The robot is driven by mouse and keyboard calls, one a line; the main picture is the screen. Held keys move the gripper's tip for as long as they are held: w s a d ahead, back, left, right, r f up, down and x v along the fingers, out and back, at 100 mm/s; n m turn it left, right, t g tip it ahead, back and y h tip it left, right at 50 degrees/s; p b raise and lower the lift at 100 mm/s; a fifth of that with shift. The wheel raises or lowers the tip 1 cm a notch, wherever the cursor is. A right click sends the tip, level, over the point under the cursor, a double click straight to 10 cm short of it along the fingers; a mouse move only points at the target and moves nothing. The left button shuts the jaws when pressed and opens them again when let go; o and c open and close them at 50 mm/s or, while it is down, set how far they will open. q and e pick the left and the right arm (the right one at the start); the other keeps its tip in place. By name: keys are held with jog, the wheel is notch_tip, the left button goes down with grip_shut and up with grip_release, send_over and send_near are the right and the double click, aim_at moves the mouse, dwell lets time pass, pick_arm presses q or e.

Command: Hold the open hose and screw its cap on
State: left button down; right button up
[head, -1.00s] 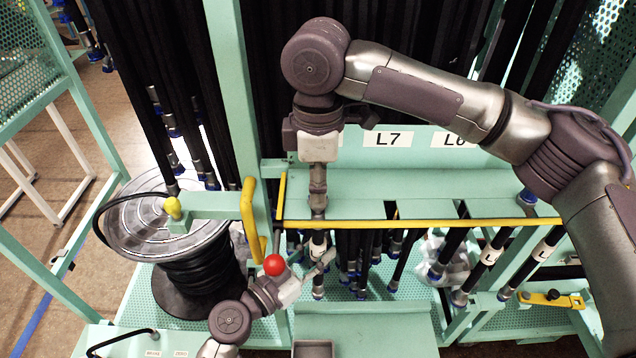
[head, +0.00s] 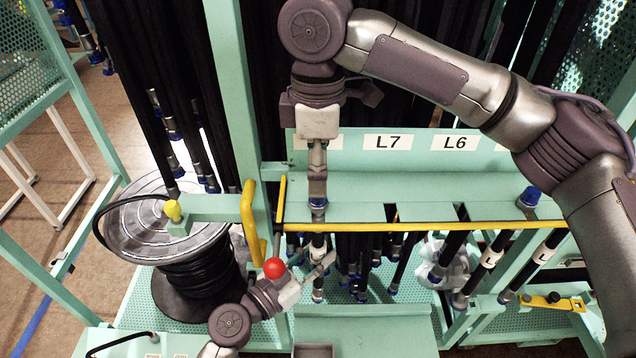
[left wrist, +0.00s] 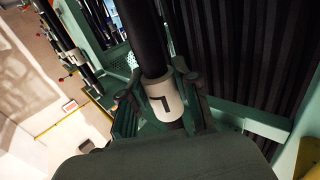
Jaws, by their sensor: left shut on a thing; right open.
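The hose (head: 318,241) hangs upright through the left end of the green shelf. My left gripper (head: 318,264) is shut on it below the shelf. In the left wrist view the black hose (left wrist: 142,35) with a white label band (left wrist: 160,98) stands between the fingers of the left gripper (left wrist: 162,105). A blue cap (head: 318,203) shows at the hose's place on top of the shelf. How far it is screwed on cannot be told. My right gripper (head: 318,190) points down, open, just above the cap, with its fingertips close to it.
The green shelf (head: 430,212) has a yellow front bar (head: 420,226) and a label plate (head: 430,148) behind. Another blue cap (head: 530,197) sits at its right. A yellow handle (head: 250,222) and a hose reel (head: 165,215) are at the left. More hoses hang around.

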notch_tip(320, 180, up, 8)
dwell(0.4)
pick_arm(q)
jog(key=c, duration=0.8)
grip_release()
jog(key=shift+o, duration=0.2)
pick_arm(e)
jog(key=shift+f, duration=0.1)
pick_arm(q)
jog(key=v, duration=1.2)
